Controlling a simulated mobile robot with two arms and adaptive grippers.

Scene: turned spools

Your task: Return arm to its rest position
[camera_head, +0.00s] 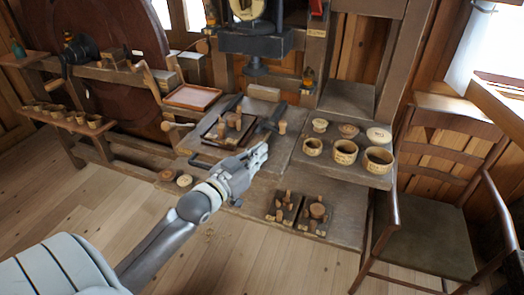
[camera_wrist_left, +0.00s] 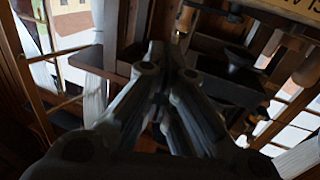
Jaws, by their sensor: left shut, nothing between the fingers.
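My left arm reaches in from the lower left in the head view. Its gripper (camera_head: 258,154) is shut and empty, held above the near part of the workbench. In the left wrist view the gripper (camera_wrist_left: 157,55) shows dark, with its fingers together and nothing between them. Behind it there I see blurred wooden frames and bright windows. The right gripper is in neither view.
A dark tray with turned pieces (camera_head: 212,139) lies just beyond the gripper. Wooden bowls (camera_head: 345,152) stand on the bench's right side. Two small boards with spools (camera_head: 315,216) lie near its front. A chair (camera_head: 435,225) stands at right. Floor is clear at front.

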